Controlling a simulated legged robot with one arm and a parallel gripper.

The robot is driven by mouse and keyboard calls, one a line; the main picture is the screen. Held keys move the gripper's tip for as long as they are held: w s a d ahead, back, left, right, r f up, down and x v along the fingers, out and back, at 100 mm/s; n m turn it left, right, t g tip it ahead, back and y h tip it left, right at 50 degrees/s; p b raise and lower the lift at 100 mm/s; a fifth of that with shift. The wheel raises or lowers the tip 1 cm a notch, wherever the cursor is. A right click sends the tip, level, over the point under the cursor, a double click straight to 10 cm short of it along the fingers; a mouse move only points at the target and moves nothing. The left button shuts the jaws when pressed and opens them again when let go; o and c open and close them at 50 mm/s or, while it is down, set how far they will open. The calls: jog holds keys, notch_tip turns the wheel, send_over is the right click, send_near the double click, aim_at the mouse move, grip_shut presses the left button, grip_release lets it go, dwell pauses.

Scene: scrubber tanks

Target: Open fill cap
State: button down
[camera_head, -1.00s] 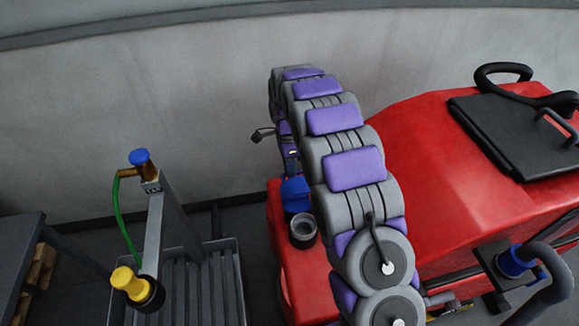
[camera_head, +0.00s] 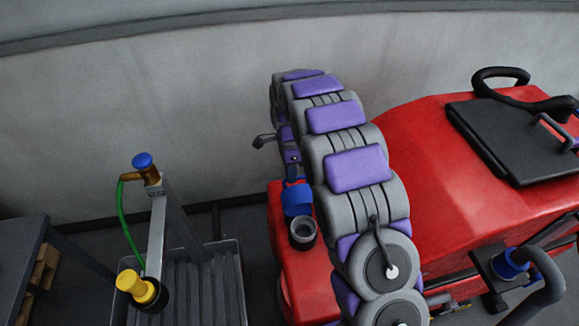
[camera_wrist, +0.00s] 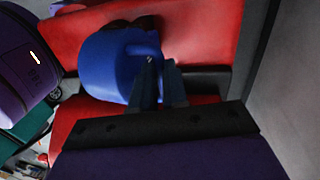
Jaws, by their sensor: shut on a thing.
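The blue fill cap (camera_head: 297,200) stands tilted up at the far side of the dark, round fill neck (camera_head: 303,231) on the red scrubber tank (camera_head: 440,190). The neck's mouth is uncovered and faces up. My gripper (camera_head: 292,179) comes down from above to the cap, partly hidden by my arm. In the wrist view the cap (camera_wrist: 108,66) is large, and my gripper's dark fingers (camera_wrist: 160,80) are shut on its edge tab. The red tank (camera_wrist: 205,30) lies behind it. The neck is not clearly seen in the wrist view.
A grey wall (camera_head: 190,110) runs behind the tank. At left stands a metal post with a blue knob (camera_head: 142,160), a green hose and a yellow fitting (camera_head: 134,287) over a grey slatted tray (camera_head: 230,280). A black lid (camera_head: 510,140) lies on the tank at right.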

jog(key=shift+s+d+r+p, duration=0.1)
jog(key=shift+s+r+p, duration=0.2)
jog(key=shift+s, duration=0.15)
jog(key=shift+s+f, duration=0.2)
jog(key=c, duration=1.1)
grip_release()
jog(key=shift+c, duration=0.2)
jog(key=w+r+p, duration=0.1)
jog(key=r, duration=0.7)
jog(key=w+r+p, duration=0.2)
jog(key=r, duration=0.7)
jog(key=shift+w+a, duration=0.25)
jog(key=shift+a, duration=0.15)
jog(key=shift+s+d+r, duration=0.1)
